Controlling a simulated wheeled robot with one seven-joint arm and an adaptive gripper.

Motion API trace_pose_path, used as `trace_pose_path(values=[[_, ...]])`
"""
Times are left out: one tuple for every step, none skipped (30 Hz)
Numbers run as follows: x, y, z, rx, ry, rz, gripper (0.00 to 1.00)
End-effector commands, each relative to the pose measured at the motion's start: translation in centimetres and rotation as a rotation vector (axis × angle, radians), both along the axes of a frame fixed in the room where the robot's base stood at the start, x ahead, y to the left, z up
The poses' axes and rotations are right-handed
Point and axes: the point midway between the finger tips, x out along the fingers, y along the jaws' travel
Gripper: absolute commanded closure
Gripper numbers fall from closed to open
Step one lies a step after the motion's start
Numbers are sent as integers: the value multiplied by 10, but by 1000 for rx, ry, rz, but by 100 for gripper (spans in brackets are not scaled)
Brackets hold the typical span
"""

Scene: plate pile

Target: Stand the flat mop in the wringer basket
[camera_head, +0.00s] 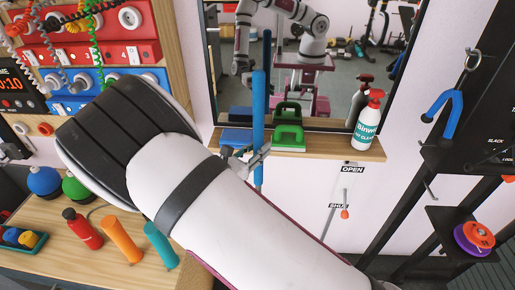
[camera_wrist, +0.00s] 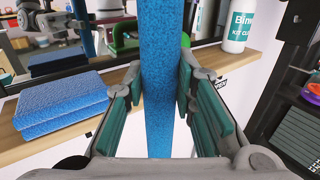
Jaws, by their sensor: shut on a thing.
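A long, narrow blue piece with a textured face, which looks like the flat mop (camera_head: 258,100), stands upright in front of the mirror. In the wrist view the blue mop (camera_wrist: 158,60) runs top to bottom between the green finger pads. My gripper (camera_head: 247,160) is shut on it near its lower part in the head view; in the wrist view the gripper (camera_wrist: 162,88) has one pad on each side. I cannot make out a wringer basket in either view.
A wooden shelf (camera_head: 345,150) under the mirror holds blue pads (camera_wrist: 62,105), a green handled block (camera_head: 289,138) and a spray-type bottle (camera_head: 368,122). Black racks with hooks and spools (camera_head: 473,238) are at right.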

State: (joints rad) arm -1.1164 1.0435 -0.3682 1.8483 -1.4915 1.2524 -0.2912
Motion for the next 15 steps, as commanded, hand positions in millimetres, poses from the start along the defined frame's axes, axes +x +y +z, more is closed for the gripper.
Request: trace_pose_path(values=[[0, 0, 0, -1, -3, 0, 100], [0, 0, 0, -1, -3, 0, 100], [0, 0, 0, -1, -3, 0, 100], [0, 0, -1, -1, -3, 0, 100], [0, 0, -1, -1, -3, 0, 100], [0, 0, -2, -1, -3, 0, 100], [0, 0, -2, -1, -3, 0, 100], [0, 0, -2, -1, -3, 0, 100], [0, 0, -2, -1, -3, 0, 100], [0, 0, -2, -1, -3, 0, 100], [0, 0, -2, -1, -3, 0, 100], [0, 0, -2, -1, -3, 0, 100], [0, 0, -2, -1, -3, 0, 100], [0, 0, -2, -1, -3, 0, 73], [0, 0, -2, -1, -3, 0, 64]])
